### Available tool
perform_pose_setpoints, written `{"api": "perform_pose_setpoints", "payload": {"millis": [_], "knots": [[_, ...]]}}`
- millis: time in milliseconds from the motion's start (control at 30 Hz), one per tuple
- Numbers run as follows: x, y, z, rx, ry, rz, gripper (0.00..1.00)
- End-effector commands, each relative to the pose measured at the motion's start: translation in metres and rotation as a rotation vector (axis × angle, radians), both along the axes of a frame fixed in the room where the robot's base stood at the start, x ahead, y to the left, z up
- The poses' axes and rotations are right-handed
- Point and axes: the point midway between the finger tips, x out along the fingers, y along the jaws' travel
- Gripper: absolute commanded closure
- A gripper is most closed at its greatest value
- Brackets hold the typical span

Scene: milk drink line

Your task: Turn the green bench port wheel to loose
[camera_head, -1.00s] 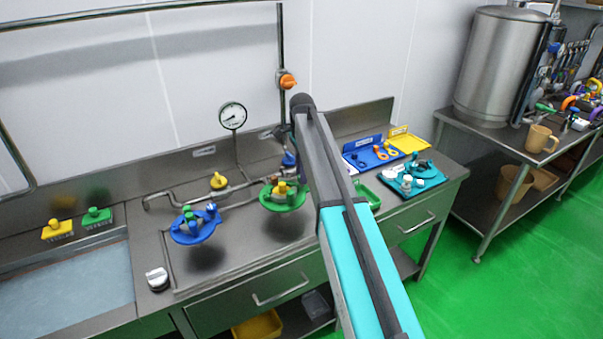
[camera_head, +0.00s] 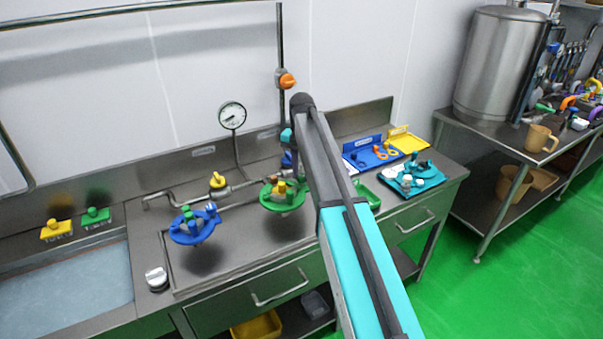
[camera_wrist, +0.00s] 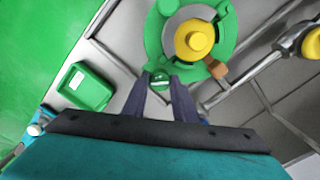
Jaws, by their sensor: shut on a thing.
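The green port wheel (camera_head: 268,198) sits over the steel bench, partly behind my arm. In the wrist view the green wheel (camera_wrist: 153,35) shows from above, with a yellow knob (camera_wrist: 194,39) at its centre, a grey curved piece beside that and an orange-brown peg (camera_wrist: 216,69) at its edge. My gripper (camera_wrist: 162,86) is at the wheel's near rim, shut on a small green knob (camera_wrist: 160,80) there. The finger pads hide part of the knob. In the head view my arm hides most of the gripper.
A blue wheel (camera_head: 190,236) stands left of the green one, with a yellow-handled valve (camera_head: 217,181) and pipes behind. A gauge (camera_head: 232,116) rises at the back. A green tray (camera_wrist: 85,88), a blue tray (camera_head: 362,160) and a teal tray (camera_head: 408,192) lie to the right.

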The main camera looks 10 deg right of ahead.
Motion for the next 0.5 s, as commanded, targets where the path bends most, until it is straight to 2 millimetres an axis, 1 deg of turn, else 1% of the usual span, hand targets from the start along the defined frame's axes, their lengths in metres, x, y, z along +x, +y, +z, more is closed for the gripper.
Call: {"api": "perform_pose_setpoints", "payload": {"millis": [500], "knots": [[-0.0004,-0.0004,0.0006,0.001,0.000,0.479,0.97]]}}
